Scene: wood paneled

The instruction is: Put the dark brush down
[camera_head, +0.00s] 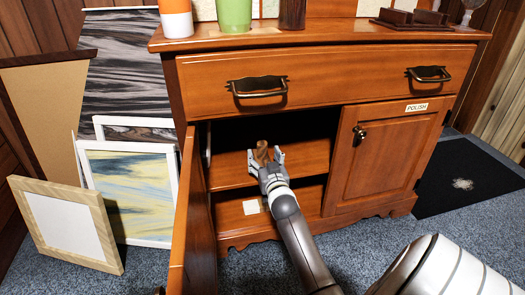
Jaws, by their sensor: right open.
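A small brown object, apparently the brush (262,149), shows at the front of the cabinet's inner shelf (231,170). My right gripper (264,157) reaches in through the open left compartment. Its fingers are spread, one on each side of the brown object, and are not closed on it. The gripper hides the lower part of the object, so I cannot tell whether it rests on the shelf. My left gripper is not in view.
The cabinet's left door (194,215) stands open beside my arm; its right door (375,155), labelled POLISH, is shut. Framed pictures (130,190) lean at the left. A dark mat (468,180) lies at right. Cups stand on top.

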